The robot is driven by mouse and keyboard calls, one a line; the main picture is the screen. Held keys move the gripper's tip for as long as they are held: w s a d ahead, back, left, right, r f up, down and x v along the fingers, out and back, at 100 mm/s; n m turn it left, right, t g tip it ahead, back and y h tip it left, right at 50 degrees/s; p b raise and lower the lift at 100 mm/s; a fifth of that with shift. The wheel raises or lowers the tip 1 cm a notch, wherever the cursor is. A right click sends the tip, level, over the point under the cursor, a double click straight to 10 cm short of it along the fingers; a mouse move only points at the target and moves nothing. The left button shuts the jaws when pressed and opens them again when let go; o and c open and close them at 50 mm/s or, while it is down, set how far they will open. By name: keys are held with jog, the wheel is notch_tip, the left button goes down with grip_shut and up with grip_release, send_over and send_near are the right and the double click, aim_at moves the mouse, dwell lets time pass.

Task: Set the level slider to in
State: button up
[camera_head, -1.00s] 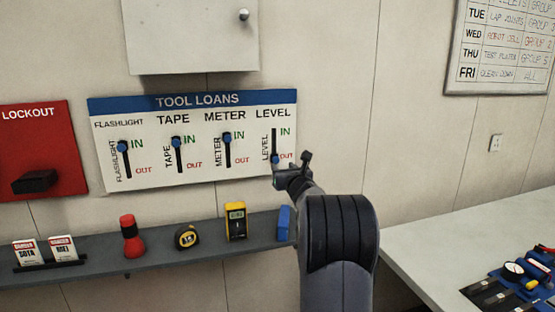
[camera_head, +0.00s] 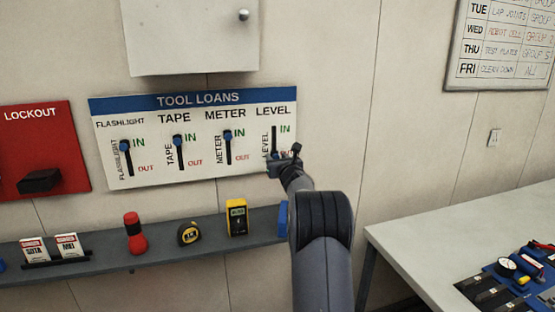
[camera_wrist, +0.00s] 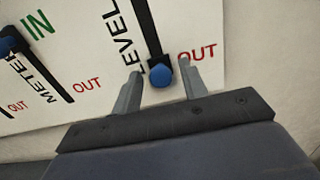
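The level slider is a blue knob (camera_wrist: 161,75) on a black slot (camera_wrist: 147,28) in the wrist view, at the low end beside the red OUT label. In the head view the LEVEL slot (camera_head: 274,138) shows its upper part beside the green IN label, and my gripper largely hides the knob. My gripper (camera_wrist: 160,82) is open in the wrist view, one finger on each side of the blue knob, with small gaps showing. It also shows in the head view (camera_head: 279,160), at the lower right of the tool loans board (camera_head: 205,171).
The flashlight (camera_head: 125,146), tape (camera_head: 178,139) and meter (camera_head: 227,134) sliders stand near IN. Below, a grey shelf (camera_head: 160,255) holds a red flashlight (camera_head: 135,233), tape measure (camera_head: 188,234), yellow meter (camera_head: 236,218) and blue block (camera_head: 283,218). A white table (camera_head: 425,235) stands right.

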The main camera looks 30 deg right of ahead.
grip_shut()
dwell(0.3)
notch_tip(320, 180, up, 10)
jog(key=p, duration=0.6)
jog(key=shift+f, duration=0.15)
jog(key=shift+c, duration=1.5)
grip_release()
jog(key=o, duration=0.4)
jog(key=shift+f, duration=0.1)
